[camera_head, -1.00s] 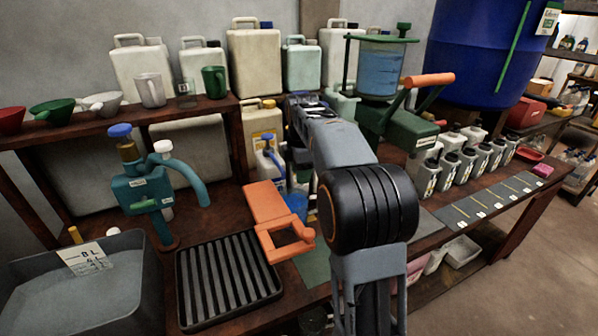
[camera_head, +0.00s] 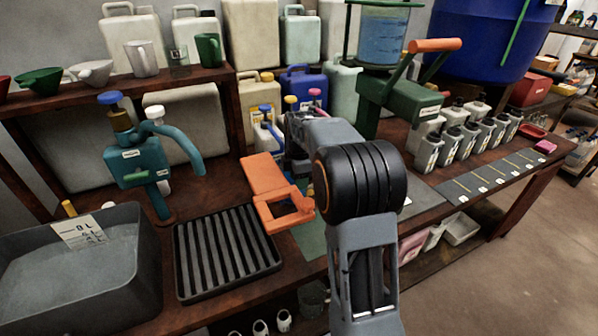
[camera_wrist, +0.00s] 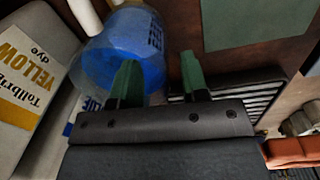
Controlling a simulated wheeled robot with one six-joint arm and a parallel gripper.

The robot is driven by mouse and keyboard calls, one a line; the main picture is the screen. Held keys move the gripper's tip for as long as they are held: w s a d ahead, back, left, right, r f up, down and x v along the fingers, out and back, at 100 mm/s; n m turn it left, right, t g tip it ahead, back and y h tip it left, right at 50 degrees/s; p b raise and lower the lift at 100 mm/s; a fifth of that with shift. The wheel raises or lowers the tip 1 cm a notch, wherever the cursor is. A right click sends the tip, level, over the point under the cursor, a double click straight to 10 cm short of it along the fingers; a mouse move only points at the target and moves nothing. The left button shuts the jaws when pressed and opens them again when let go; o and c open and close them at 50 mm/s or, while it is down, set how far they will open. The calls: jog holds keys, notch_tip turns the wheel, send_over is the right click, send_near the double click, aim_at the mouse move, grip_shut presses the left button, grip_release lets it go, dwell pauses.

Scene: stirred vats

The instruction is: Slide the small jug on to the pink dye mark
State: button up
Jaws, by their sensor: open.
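In the wrist view my gripper (camera_wrist: 159,60) is open, with its two green fingers apart. A clear round vessel with blue contents (camera_wrist: 115,55), which may be the small jug, is at the left. The left finger overlaps it in the picture; I cannot tell whether they touch. The gap between the fingers shows the vessel's right side and dark bench. In the head view my arm hides the gripper and most of that area. I cannot make out a pink dye mark in either view.
A yellow-labelled container (camera_wrist: 25,85) stands left of the vessel. A green mat (camera_wrist: 255,22) lies beyond the fingers. In the head view, an orange fixture (camera_head: 268,185), a slatted black tray (camera_head: 227,252) and a teal pump (camera_head: 142,170) stand left of my arm.

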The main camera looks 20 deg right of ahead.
jog(key=shift+f, duration=0.55)
jog(key=shift+c, duration=0.5)
grip_shut()
